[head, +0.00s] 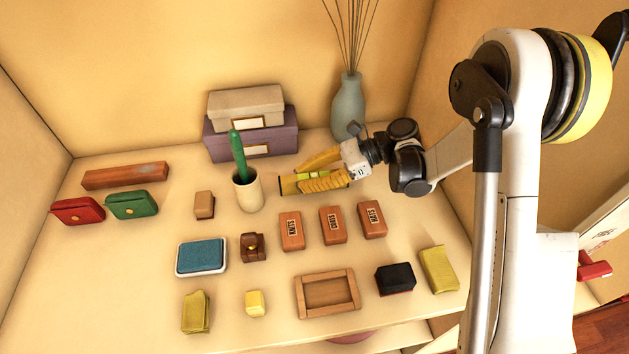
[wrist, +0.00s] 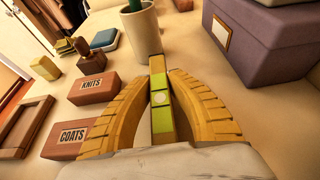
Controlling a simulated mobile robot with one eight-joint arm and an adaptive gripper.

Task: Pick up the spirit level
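The spirit level is a slim yellow bar with a bright green section (head: 313,175), in the middle of the shelf beside the white cup. My gripper (head: 303,177) has yellow ribbed fingers, one on each side of the bar. In the wrist view, the fingertips (wrist: 160,76) meet the bar's two sides. The far end of the level sticks out past the tips. I cannot tell whether it rests on the shelf or is slightly raised.
A white cup (head: 249,192) with a green item stands left of the level. Stacked boxes (head: 269,144) and a vase (head: 348,107) stand behind. Several labelled blocks (head: 291,231) lie in front. A wooden tray (head: 327,310) is near the front edge.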

